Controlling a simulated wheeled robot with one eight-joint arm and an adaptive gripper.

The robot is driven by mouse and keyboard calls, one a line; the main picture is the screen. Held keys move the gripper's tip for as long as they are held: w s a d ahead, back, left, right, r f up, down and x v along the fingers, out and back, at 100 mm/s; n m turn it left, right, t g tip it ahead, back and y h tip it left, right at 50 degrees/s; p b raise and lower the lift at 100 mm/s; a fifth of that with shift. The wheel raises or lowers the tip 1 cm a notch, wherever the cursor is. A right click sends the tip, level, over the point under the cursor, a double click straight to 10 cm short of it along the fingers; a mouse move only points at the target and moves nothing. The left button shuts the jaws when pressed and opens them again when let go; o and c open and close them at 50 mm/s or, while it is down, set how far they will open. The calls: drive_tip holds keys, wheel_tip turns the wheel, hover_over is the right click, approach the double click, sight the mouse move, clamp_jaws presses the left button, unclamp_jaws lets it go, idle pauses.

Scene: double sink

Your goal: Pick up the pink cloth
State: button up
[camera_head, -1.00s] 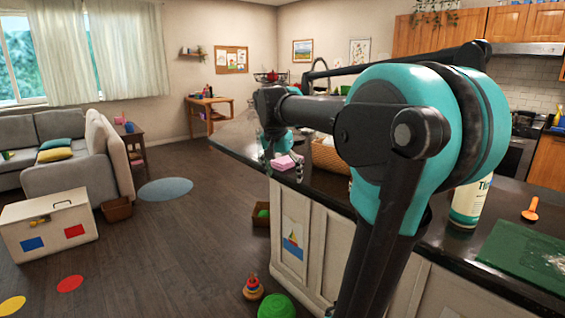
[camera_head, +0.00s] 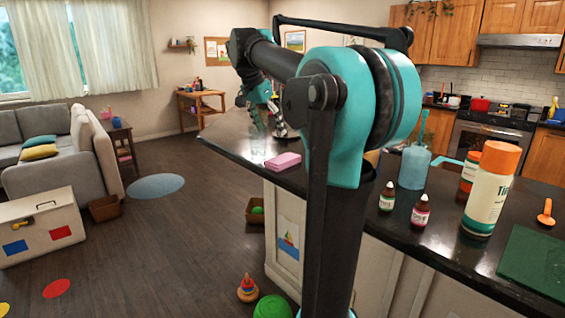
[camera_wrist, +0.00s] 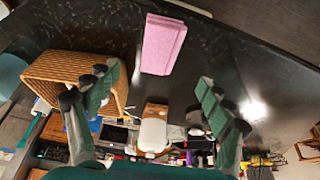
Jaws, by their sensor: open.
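The pink cloth (camera_head: 284,160) is a folded, flat block lying on the dark countertop near its far left edge. In the wrist view the pink cloth (camera_wrist: 162,45) is fully visible at the top centre, beyond the fingertips. My gripper (camera_head: 268,125) is open and empty, above the counter and slightly up and left of the cloth in the head view. In the wrist view my gripper (camera_wrist: 158,82) has its two green fingers spread wide, with nothing between them touching either one.
A woven basket (camera_wrist: 58,72) stands on the counter left of the cloth in the wrist view. Small bottles (camera_head: 387,197), a blue dispenser (camera_head: 413,166) and a tall orange-capped bottle (camera_head: 490,190) stand on the nearer counter.

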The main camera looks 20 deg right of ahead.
hover_over(283, 158)
drive_tip(key=s+a, duration=0.2)
drive_tip(key=a, duration=0.1)
drive_tip(key=f, duration=0.7)
drive_tip(key=shift+w, duration=0.25)
drive_tip(key=shift+d+x, duration=0.25)
drive_tip(key=shift+x, duration=1.05)
drive_tip(key=shift+d+x, duration=0.25)
drive_tip(key=shift+x, duration=1.05)
drive_tip(key=shift+w+r, duration=0.1)
drive_tip(key=shift+r, duration=0.05)
drive_tip(key=c, duration=1.1)
drive_tip(key=shift+c, duration=0.2)
drive_tip(key=shift+r, duration=0.1)
wheel_tip(283, 158, up, 20)
